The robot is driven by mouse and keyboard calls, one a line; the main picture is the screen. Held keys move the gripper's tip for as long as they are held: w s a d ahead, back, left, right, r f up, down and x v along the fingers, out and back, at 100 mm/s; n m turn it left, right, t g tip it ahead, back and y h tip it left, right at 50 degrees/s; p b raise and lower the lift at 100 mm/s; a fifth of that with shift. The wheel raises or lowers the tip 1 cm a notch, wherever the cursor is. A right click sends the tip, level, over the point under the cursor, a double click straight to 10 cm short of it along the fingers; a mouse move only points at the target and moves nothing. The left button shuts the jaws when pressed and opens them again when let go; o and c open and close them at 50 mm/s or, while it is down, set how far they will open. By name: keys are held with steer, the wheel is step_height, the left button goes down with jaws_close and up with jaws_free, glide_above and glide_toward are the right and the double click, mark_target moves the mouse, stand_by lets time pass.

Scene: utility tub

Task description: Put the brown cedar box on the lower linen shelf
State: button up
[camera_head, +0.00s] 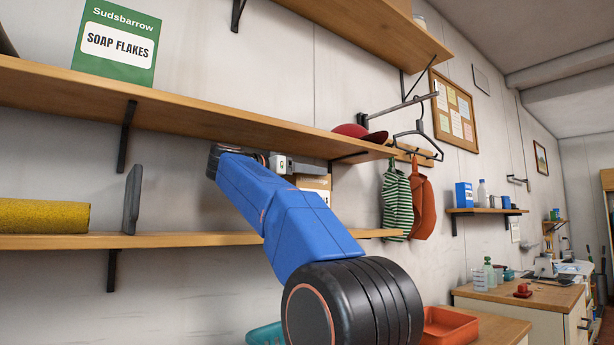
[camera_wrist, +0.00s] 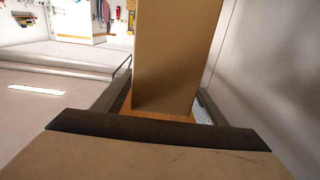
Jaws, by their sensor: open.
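A tan-brown box (camera_head: 318,184) with a pale label shows partly behind my arm, just above the lower shelf (camera_head: 190,240). Its lower part is hidden by the arm. My gripper (camera_head: 300,167) is under the upper shelf, beside the top of this box. In the wrist view a tall plain brown box (camera_wrist: 178,55) stands between the open, spread fingers of my gripper (camera_wrist: 163,88), above an orange-brown wooden surface. I cannot tell whether it is the labelled box or the cedar box. A tan surface (camera_wrist: 150,158) fills the bottom of that view.
The upper shelf (camera_head: 190,115) runs close above my gripper and carries a green soap flakes box (camera_head: 115,42). A grey upright plate (camera_head: 132,200) and a yellow roll (camera_head: 45,215) are on the lower shelf's left. Bare shelf lies between the plate and my arm.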

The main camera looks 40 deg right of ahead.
steer(key=a, duration=1.2)
steer(key=shift+w, duration=0.35)
